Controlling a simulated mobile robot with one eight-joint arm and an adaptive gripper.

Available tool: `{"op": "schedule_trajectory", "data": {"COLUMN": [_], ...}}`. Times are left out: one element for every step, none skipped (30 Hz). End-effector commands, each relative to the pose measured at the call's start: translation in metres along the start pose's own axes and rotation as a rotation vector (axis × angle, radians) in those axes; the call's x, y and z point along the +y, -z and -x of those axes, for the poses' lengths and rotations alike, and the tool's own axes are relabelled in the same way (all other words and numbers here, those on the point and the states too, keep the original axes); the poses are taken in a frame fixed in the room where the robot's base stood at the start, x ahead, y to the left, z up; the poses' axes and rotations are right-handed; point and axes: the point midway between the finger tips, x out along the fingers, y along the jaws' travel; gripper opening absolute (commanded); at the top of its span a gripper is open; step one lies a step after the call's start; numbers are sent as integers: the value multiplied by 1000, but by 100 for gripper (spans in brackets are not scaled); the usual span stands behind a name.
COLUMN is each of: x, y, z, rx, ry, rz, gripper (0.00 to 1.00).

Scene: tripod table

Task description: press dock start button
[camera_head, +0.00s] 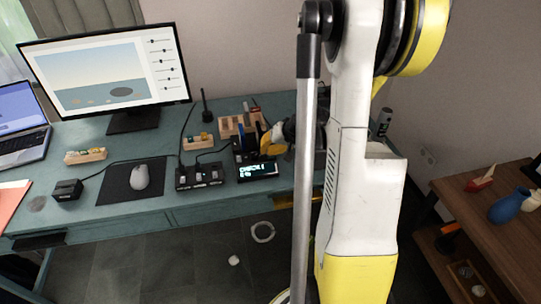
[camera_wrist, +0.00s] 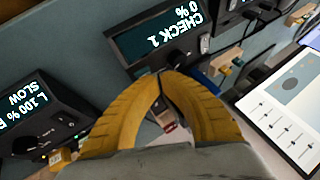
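A black box with a lit display reading "CHECK 1" and "0 %" stands on the desk, in the head view (camera_head: 257,170) and upside down in the wrist view (camera_wrist: 158,32). I cannot tell whether it is the dock, and I cannot make out a labelled start button. My gripper has yellow fingers; in the wrist view (camera_wrist: 161,73) their tips meet at the lower edge of this box, with nothing visible held between them. In the head view my gripper (camera_head: 270,143) is just behind and above the box. A dark knob-like part (camera_wrist: 175,58) shows beside the fingertips, partly hidden.
Another black box (camera_wrist: 38,110) reading "L 100 %" and "SLOW" is at the left of the wrist view. A switch box (camera_head: 199,176), mouse (camera_head: 140,177), monitor (camera_head: 105,70) and laptop (camera_head: 22,125) share the teal desk. My arm hides the desk's right part.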

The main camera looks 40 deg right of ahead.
Motion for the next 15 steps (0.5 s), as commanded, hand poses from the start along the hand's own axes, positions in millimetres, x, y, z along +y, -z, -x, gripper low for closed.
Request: {"op": "schedule_trajectory", "data": {"x": [-2,-3,-4,-4,-4,-5,-5,-5,-4,-4,-4,-4,-4,-4,-5], "y": [2,3,4,4,4,5,5,5,4,4,4,4,4,4,5], "z": [4,5,6,8,8,8,8,8,8,8,8,8,8,8,8], "rx": [0,0,0,0,0,0,0,0,0,0,0,0,0,0,0], "ry": [0,0,0,0,0,0,0,0,0,0,0,0,0,0,0], "rz": [0,0,0,0,0,0,0,0,0,0,0,0,0,0,0], "gripper": [0,0,0,0,0,0,0,0,0,0,0,0,0,0,0]}}
